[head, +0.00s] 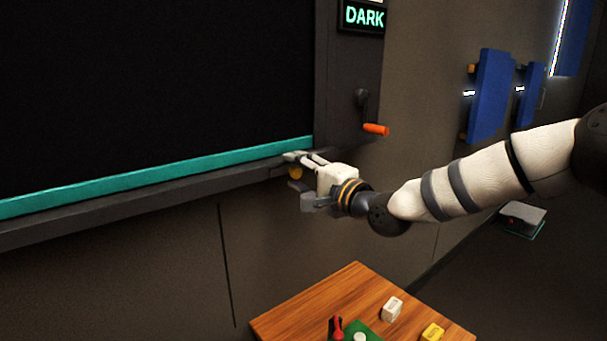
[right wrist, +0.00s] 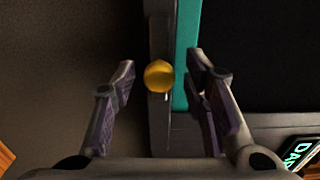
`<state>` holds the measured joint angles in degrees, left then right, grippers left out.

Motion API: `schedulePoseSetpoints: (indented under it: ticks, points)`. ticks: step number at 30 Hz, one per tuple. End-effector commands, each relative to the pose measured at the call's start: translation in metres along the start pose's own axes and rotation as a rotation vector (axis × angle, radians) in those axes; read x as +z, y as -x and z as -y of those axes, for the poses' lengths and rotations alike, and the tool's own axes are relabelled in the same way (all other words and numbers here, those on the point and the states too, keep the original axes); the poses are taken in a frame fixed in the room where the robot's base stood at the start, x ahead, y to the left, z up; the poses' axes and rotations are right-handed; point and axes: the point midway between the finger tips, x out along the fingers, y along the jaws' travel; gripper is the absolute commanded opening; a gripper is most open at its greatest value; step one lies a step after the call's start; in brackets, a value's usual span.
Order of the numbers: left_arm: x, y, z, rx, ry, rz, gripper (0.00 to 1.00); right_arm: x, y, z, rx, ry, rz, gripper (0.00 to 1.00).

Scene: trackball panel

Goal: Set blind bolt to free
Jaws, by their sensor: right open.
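The yellow knob (head: 295,173), which appears to be the blind bolt, sits on the dark ledge under the teal bar (head: 160,178) of the black blind (head: 150,80), near its right end. My right gripper (head: 291,171) is open at the knob, with one finger above it and one below. In the right wrist view the knob (right wrist: 159,76) lies between the fingertips, with gaps on both sides and no contact visible. The bolt's shaft is hidden, and I cannot tell its setting. My left gripper is out of view.
An orange-handled crank (head: 375,129) sticks out from the frame above my right gripper. A sign (head: 364,17) above it reads DARK. A wooden table (head: 315,302) with small blocks stands below. Blue panels (head: 492,95) are on the wall at right.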

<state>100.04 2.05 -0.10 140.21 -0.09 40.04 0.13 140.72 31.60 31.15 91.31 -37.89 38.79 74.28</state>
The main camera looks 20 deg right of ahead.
Motion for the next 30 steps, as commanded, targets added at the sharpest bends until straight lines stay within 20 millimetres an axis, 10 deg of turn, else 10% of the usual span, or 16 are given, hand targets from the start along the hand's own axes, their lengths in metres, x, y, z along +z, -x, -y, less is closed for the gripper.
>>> schedulePoseSetpoints:
  ticks: [15,30]
  points:
    - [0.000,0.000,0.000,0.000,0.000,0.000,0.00,-0.002,0.111,0.001,-0.003,-0.002,-0.004,0.41]
    - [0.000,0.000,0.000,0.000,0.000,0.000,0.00,-0.001,0.118,0.000,-0.001,0.001,-0.002,0.41]
